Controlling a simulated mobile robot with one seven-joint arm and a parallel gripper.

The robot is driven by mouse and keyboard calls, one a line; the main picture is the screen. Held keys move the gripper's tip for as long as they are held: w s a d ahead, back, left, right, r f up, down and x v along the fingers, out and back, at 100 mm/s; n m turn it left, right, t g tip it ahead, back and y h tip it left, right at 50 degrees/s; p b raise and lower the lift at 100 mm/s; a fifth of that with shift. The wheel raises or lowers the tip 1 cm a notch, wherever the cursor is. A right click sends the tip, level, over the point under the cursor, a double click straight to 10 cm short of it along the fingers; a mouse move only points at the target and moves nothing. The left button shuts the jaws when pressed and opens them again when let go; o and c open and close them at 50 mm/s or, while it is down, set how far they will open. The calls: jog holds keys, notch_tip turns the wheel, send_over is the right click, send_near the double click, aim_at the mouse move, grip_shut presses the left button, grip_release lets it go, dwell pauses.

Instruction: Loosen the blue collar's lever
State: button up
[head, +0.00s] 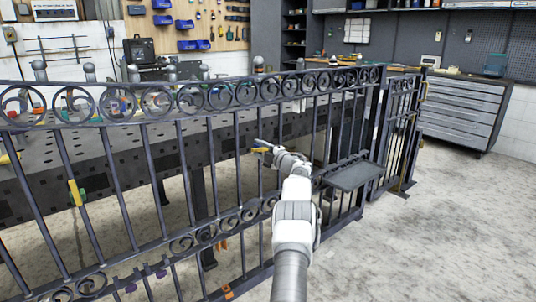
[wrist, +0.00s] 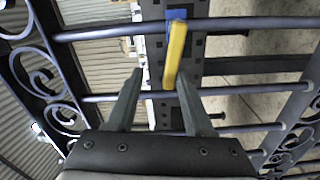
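The blue collar (wrist: 178,14) shows at the top of the wrist view, on a bar of the gate, partly covered by its yellow lever (wrist: 174,52). The lever points down the picture, and its lower end appears between my fingertips, nearer the right one. My gripper (wrist: 159,74) is open with nothing clamped; I cannot tell whether the right finger touches the lever. In the head view my gripper (head: 270,147) is at the middle of the gate, beside the yellow lever (head: 260,149). The collar is too small to make out clearly there.
The dark iron gate (head: 181,144) has scrolls along its top and lower rails. A yellow-and-green piece (head: 76,192) sits on a left bar; orange pieces (head: 228,291) are low down. A perforated table (head: 120,160) stands behind. A grey plate (head: 355,175) is to the right. Open floor lies right.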

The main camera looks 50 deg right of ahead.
jog(key=shift+p+v, duration=0.35)
jog(key=shift+v, duration=0.7)
jog(key=p+v, duration=0.3)
jog(key=v, duration=1.2)
jog(key=shift+s, duration=0.15)
jog(key=shift+a, duration=0.1)
